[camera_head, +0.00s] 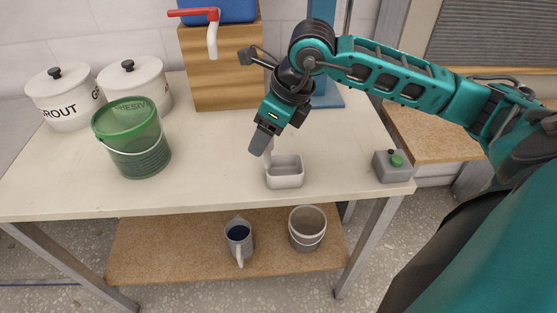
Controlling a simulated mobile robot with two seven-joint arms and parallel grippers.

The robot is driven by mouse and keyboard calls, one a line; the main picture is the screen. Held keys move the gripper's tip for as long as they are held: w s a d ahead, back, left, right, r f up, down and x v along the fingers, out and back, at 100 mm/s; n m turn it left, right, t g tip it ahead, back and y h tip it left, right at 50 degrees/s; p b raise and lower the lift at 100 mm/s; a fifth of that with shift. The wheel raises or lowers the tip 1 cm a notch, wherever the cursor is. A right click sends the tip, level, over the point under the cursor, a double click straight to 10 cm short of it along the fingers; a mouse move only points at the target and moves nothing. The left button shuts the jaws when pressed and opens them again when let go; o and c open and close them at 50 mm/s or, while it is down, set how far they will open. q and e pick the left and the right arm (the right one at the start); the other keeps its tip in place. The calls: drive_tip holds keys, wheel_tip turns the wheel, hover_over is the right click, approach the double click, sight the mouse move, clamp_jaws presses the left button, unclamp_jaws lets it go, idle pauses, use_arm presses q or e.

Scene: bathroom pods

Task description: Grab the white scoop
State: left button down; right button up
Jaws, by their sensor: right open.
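The white scoop (285,179) lies on the pale worktop (221,185), right of its middle and near the front edge. Its box-shaped bowl opens upward. Its short handle rises at the bowl's back left corner. My right gripper (263,146) points down at the handle from above, with its fingertips right at it. The gripper is open. The near finger hides part of the handle, and I cannot tell whether the handle is between the fingers or whether they touch it. My left gripper is not in view.
A green adhesive bucket (139,158) and two white lidded canisters (62,102) stand at the left. A wooden block (221,75) with a red-handled tap (205,14) stands behind. A mug (238,238) and a pail (307,229) occupy the lower shelf.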

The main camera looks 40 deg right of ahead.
drive_tip(key=shift+c, duration=0.2)
clamp_jaws()
idle(0.3)
